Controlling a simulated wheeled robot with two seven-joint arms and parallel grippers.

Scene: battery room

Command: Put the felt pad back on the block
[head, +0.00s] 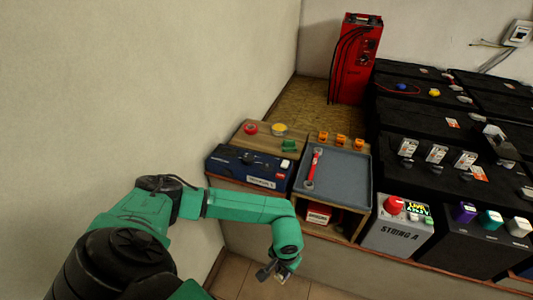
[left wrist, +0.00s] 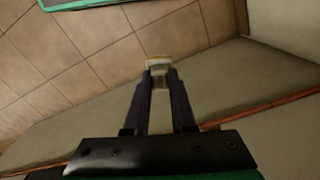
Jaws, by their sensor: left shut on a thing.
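My left gripper (head: 277,272) hangs low over the floor in front of the bench in the head view. In the left wrist view its two fingers (left wrist: 159,80) are shut on a small block-like thing (left wrist: 158,64) with a cream top edge and a greyish body. I cannot tell whether this is the felt pad, the block or both. In the head view only a small pale bit shows at the fingertips. I cannot pick out a separate felt pad or block elsewhere. My right gripper is not in view.
A grey tray (head: 344,178) holding a red-handled wrench (head: 313,168) lies on the bench. A wooden board (head: 262,137) bears a yellow disc (head: 279,129) and a red roll (head: 250,128). Black batteries (head: 452,146) fill the right. The tiled floor (left wrist: 80,62) beneath the gripper is clear.

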